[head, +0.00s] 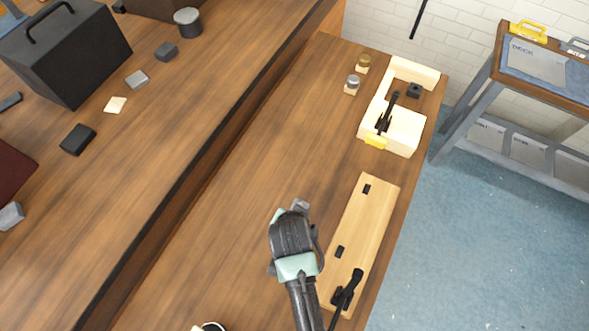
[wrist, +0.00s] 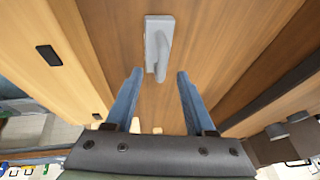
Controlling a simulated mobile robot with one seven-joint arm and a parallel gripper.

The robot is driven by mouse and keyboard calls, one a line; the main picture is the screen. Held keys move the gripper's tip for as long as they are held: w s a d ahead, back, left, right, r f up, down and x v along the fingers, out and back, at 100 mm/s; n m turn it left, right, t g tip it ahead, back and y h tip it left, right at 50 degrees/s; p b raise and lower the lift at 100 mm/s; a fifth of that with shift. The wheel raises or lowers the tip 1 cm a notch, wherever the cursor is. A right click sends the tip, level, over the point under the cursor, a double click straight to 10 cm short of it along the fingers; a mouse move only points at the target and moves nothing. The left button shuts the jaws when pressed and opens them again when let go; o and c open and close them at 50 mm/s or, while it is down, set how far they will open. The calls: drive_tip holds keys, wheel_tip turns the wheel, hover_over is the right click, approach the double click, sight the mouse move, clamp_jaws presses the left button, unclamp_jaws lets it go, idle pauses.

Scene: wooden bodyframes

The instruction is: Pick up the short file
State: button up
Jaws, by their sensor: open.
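My gripper (wrist: 158,74) is open, with its two blue fingers apart and nothing held between them. In the wrist view a small grey piece (wrist: 158,38) with a flat base and a raised bar lies on the wood, just ahead of the fingertips and between their lines. In the head view a bit of grey (head: 300,205) shows at the tip of my gripper (head: 287,213), mostly hidden by it. I cannot tell whether this grey piece is the short file. No other piece is clearly recognisable as a file.
A pale wooden board (head: 360,220) with black inserts lies right of my gripper, with a black tool (head: 347,289) at its near end. A cream holder (head: 405,130) with a black tool stands farther back. A raised wooden bench (head: 200,110) runs along the left. The bench-top middle is clear.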

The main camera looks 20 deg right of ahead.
drive_tip(key=shift+w+d+p+x, duration=0.1)
drive_tip(key=shift+w+p+x, duration=0.1)
drive_tip(key=shift+x, duration=1.55)
drive_tip(key=shift+w+d+p+x, duration=0.1)
drive_tip(key=shift+w+x, duration=0.05)
drive_tip(key=shift+x, duration=1.55)
drive_tip(key=shift+r, duration=0.2)
clamp_jaws()
drive_tip(key=shift+r, duration=0.1)
